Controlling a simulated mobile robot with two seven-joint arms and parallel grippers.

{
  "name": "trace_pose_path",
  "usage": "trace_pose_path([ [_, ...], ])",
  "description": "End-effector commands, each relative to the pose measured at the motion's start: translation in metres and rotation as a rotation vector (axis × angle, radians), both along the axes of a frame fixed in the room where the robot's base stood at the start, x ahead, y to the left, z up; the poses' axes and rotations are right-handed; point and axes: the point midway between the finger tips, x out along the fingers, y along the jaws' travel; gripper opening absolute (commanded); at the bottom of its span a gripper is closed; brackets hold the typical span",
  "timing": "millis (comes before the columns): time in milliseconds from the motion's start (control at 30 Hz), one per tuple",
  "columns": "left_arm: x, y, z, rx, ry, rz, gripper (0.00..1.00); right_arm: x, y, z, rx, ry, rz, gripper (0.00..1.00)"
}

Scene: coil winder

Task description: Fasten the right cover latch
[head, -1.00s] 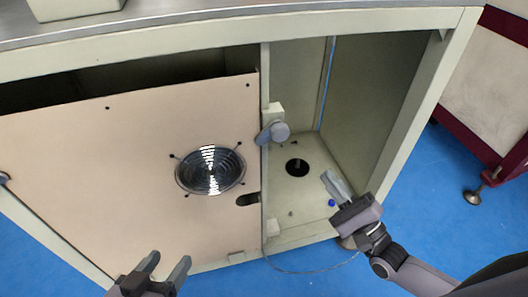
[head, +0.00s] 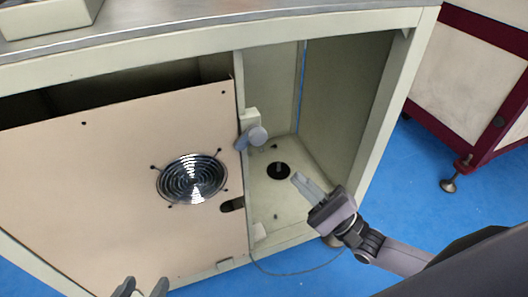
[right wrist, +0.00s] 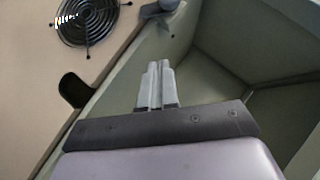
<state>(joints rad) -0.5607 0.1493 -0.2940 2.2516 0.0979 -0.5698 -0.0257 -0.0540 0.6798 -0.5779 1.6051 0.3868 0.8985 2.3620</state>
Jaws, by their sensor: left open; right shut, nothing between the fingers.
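The right cover latch (head: 256,135) is a grey round knob with a short lever slanting down-left, on the post at the cover's right edge. I cannot tell whether its lever overlaps the cover. It also shows at the top of the right wrist view (right wrist: 160,8). The beige cover (head: 100,200) leans in the cabinet's left opening, with a dark gap above it. My right gripper (head: 298,179) is shut and empty, in front of the right compartment, below and right of the latch. My left gripper (head: 142,287) is open and empty at the bottom edge, partly cut off.
The right compartment (head: 290,200) is open, with a black round hole (head: 279,171) in its floor. The cover has a round fan grille (head: 192,179) and a dark slot (head: 232,205). The cabinet's right post borders the compartment. A dark red-framed cart (head: 470,85) stands at right.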

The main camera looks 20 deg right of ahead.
Motion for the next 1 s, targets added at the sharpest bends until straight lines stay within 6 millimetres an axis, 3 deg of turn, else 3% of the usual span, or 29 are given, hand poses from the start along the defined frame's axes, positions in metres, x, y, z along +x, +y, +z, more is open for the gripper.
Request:
trace_pose_path([
  [333,0.0,-0.005,-0.003,-0.032,0.005,-0.005,0.6,0.052,0.04,0.038,0.004,-0.006,0.0,0.0],
  [600,0.003,-0.005,0.003,-0.028,-0.005,-0.005,0.6,0.05,0.064,0.061,0.004,-0.001,0.0,0.0],
  [1000,0.002,-0.002,0.001,-0.017,-0.007,-0.008,0.6,0.049,0.068,0.064,0.0,0.001,-0.001,0.0],
])
